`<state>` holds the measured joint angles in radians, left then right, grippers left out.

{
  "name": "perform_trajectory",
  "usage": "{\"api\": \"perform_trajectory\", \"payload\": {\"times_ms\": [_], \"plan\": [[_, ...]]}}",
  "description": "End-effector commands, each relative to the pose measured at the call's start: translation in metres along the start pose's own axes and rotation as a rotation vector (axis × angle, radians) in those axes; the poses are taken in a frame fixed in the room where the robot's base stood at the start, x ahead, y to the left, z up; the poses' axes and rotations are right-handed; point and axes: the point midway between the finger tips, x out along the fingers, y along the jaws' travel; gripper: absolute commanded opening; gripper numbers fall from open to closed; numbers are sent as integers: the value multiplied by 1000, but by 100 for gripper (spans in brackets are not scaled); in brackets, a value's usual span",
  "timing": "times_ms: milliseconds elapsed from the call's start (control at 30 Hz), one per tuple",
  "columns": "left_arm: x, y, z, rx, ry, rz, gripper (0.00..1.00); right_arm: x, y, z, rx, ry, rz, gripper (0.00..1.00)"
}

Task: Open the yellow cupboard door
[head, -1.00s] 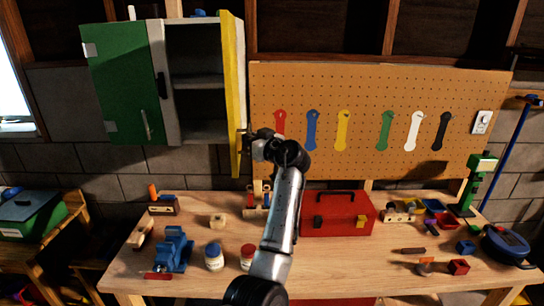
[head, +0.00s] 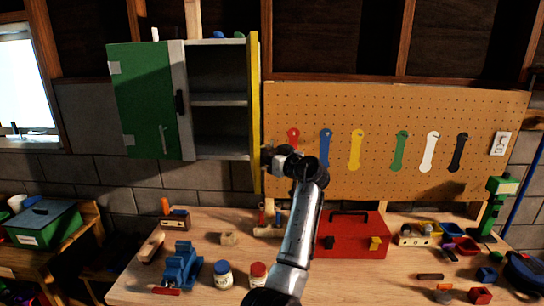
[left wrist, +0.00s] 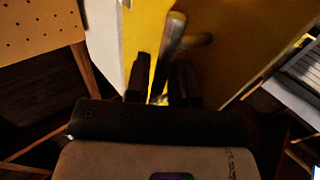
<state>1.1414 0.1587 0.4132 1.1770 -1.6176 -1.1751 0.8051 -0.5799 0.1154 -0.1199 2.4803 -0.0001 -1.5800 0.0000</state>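The yellow cupboard door (head: 254,112) stands swung out from the right side of the grey cupboard (head: 220,156), almost edge-on in the head view, with the shelves inside exposed. My left gripper (head: 270,158) is at the door's outer side, near its lower end. In the left wrist view the yellow door (left wrist: 235,45) fills the upper middle. A grey bar handle (left wrist: 173,38) runs down between the two dark fingers of the left gripper (left wrist: 161,85), which appear closed on it. The fingertips' contact is partly dark. My right gripper is not in view.
A green door (head: 145,105) covers the cupboard's left part. A pegboard (head: 385,110) with coloured hanging tools is right of the yellow door. Below, the workbench (head: 215,255) holds a red toolbox (head: 350,240), a blue vise (head: 180,268) and jars.

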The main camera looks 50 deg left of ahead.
Motion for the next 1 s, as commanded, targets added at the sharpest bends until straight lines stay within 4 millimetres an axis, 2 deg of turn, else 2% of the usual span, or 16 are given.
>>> {"api": "perform_trajectory", "payload": {"times_ms": [33, 133, 467, 567, 1000], "plan": [[-1, 0, -1, -1, 1, 1, 28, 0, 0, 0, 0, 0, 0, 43], [-1, 0, -2, -2, 3, 1, 36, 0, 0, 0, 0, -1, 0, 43], [-8, 1, -2, -3, 5, 2, 36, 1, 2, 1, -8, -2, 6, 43], [-21, 1, -2, -3, 5, 3, 36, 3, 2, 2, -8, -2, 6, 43], [-104, 0, -1, -2, 4, 2, 36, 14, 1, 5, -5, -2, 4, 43]]}}
